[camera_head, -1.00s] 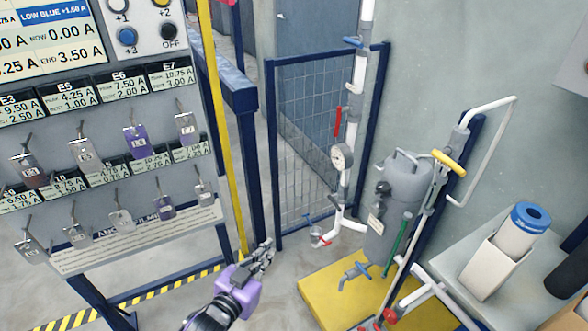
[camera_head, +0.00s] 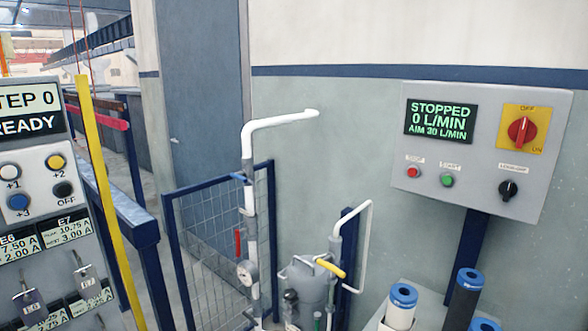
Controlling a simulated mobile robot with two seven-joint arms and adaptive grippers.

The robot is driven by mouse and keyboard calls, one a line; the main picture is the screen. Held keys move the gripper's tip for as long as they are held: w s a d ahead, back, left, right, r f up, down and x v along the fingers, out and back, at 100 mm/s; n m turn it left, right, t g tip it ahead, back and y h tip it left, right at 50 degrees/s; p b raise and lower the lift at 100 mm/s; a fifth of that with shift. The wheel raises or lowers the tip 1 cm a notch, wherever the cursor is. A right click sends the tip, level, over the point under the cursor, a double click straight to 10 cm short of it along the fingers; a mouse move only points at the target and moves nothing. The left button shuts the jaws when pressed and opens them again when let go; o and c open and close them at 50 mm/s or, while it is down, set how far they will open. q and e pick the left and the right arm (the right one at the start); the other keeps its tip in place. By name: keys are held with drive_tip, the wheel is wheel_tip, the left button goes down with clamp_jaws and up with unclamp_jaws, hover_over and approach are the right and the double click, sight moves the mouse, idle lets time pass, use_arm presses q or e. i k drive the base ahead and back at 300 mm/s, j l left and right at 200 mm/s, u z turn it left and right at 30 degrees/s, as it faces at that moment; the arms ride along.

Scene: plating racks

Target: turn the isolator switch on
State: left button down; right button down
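The isolator switch (camera_head: 521,130) is a red rotary knob on a yellow square plate, at the upper right of a grey control box on the wall. The plate has small lettering above the knob and "ON" at its lower right. The knob's handle stands close to upright, toward the upper lettering. The box's display (camera_head: 440,120) reads "STOPPED 0 L/MIN AIM 30 L/MIN". Neither of my grippers shows in the current view.
Below the display are a red stop button (camera_head: 413,172), a green start button (camera_head: 447,180) and a black knob (camera_head: 508,189). A grey filter vessel (camera_head: 308,290) with white pipes stands lower centre. Blue-capped cylinders (camera_head: 403,296) stand under the box. A button panel (camera_head: 35,180) is at left.

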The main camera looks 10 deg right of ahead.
sight(523, 130)
drive_tip(key=z, duration=1.55)
